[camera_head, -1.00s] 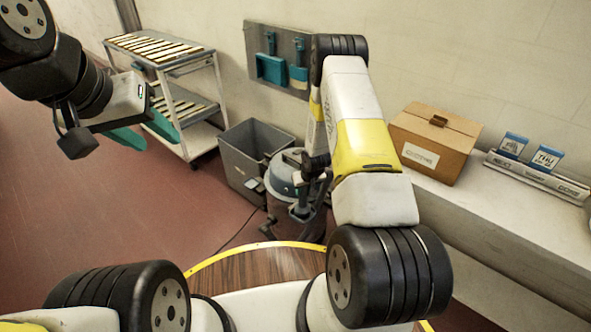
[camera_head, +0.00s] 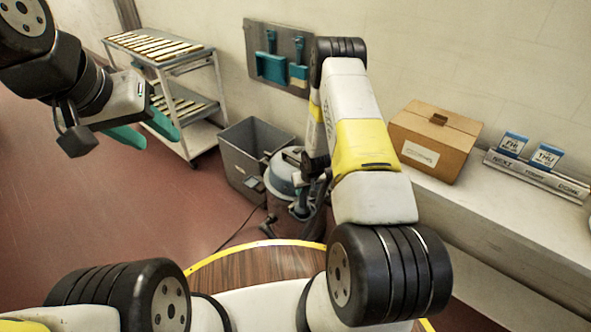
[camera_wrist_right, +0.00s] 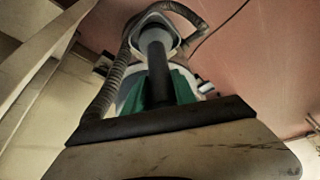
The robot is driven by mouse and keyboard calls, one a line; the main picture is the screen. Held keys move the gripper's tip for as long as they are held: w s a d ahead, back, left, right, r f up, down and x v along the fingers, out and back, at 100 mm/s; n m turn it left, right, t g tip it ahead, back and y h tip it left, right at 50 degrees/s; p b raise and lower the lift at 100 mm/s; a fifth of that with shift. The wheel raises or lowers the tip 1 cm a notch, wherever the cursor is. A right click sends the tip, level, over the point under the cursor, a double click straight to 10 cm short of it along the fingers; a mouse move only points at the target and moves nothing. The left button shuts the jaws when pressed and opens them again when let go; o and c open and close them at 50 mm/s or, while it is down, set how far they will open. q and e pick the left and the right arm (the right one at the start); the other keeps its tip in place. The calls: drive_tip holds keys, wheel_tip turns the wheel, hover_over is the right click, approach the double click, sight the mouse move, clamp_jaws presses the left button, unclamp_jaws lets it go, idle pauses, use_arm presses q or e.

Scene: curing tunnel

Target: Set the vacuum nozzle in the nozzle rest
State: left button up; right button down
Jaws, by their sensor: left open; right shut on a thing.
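The vacuum nozzle (camera_wrist_right: 185,150) fills the bottom of the right wrist view as a wide, scuffed pale face with a black edge; its dark tube (camera_wrist_right: 158,75) rises behind it. My right gripper (camera_wrist_right: 160,95) is shut on it, with green fingers showing on both sides of the tube. In the head view my right forearm hides most of this gripper, beside the grey vacuum (camera_head: 283,178) on the floor. My left gripper (camera_head: 146,131) is open and empty in the air at the upper left. I cannot pick out the nozzle rest for certain.
A grey bin (camera_head: 240,168) stands left of the vacuum. A wheeled rack (camera_head: 198,137) stands further left. A tool board (camera_head: 282,40) hangs on the wall. A cardboard box (camera_head: 425,140) and a sign stand (camera_head: 540,178) sit on the right ledge (camera_head: 500,225). The left floor is clear.

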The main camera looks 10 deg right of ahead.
drive_tip(key=c, duration=0.9)
unclamp_jaws()
